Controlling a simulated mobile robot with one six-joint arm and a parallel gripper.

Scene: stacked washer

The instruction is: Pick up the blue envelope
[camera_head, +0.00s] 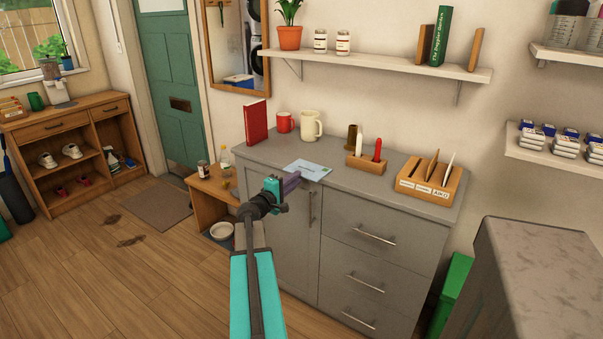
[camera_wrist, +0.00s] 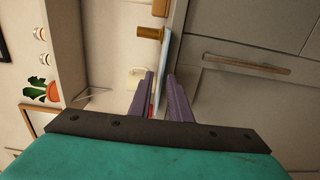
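The light blue envelope (camera_head: 308,169) lies flat on the grey counter top, close to its front edge. My gripper (camera_head: 294,181) is at the counter's front edge, right by the envelope's near side. In the wrist view the envelope shows edge-on as a thin pale blue strip (camera_wrist: 163,62). Its near end runs between the two purple fingers of my gripper (camera_wrist: 160,76). The fingers stand apart, one on each side of the strip, with a narrow gap. The fingers partly hide the envelope's near end, so contact is hard to tell.
On the grey counter (camera_head: 345,185) stand a red book (camera_head: 256,122), a red mug (camera_head: 285,122), a cream mug (camera_head: 311,125), a wooden holder (camera_head: 367,164) and a letter rack (camera_head: 429,182). A shelf (camera_head: 380,62) hangs above. Drawers with handles lie below.

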